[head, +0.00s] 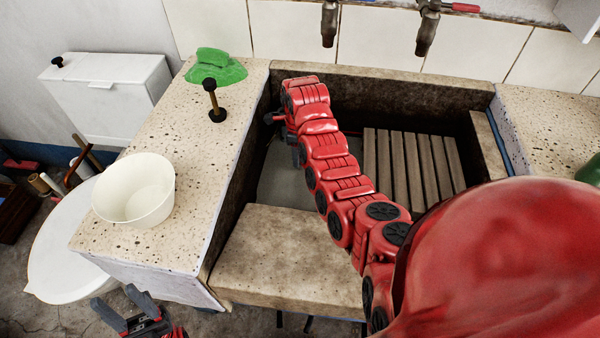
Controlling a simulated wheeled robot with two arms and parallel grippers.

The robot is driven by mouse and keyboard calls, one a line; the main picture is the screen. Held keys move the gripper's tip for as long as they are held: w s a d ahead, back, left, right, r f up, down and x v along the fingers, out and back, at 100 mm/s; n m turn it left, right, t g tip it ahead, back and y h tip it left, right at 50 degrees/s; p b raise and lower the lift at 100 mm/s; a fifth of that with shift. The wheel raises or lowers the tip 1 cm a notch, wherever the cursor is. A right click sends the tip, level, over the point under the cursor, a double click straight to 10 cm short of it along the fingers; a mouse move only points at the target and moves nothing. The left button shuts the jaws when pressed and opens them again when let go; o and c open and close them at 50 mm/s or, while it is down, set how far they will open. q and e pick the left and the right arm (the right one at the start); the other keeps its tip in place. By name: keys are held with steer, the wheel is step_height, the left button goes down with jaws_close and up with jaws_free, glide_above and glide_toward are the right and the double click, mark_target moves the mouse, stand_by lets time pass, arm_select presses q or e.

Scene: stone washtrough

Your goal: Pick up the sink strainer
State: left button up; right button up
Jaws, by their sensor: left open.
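I cannot make out a sink strainer for certain. My right arm (328,150) reaches into the stone trough (290,220) and covers part of its floor. Its gripper is hidden behind the arm's far end, so I cannot see whether it holds anything. My left gripper (118,303) is open and empty at the lower left, in front of the counter and below its top.
On the left counter (215,200) are a white bowl (135,195), a black-based upright piece with a brass-coloured stem (214,103) and a green cloth-like thing (215,68). A slatted wooden rack (410,165) lies in the trough's right side. Taps (427,28) hang above.

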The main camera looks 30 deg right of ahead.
mark_target(299, 174)
steer(key=shift+d+f+b, duration=0.15)
steer(key=shift+f+b, duration=0.15)
steer(key=shift+f, duration=2.6)
jaws_close()
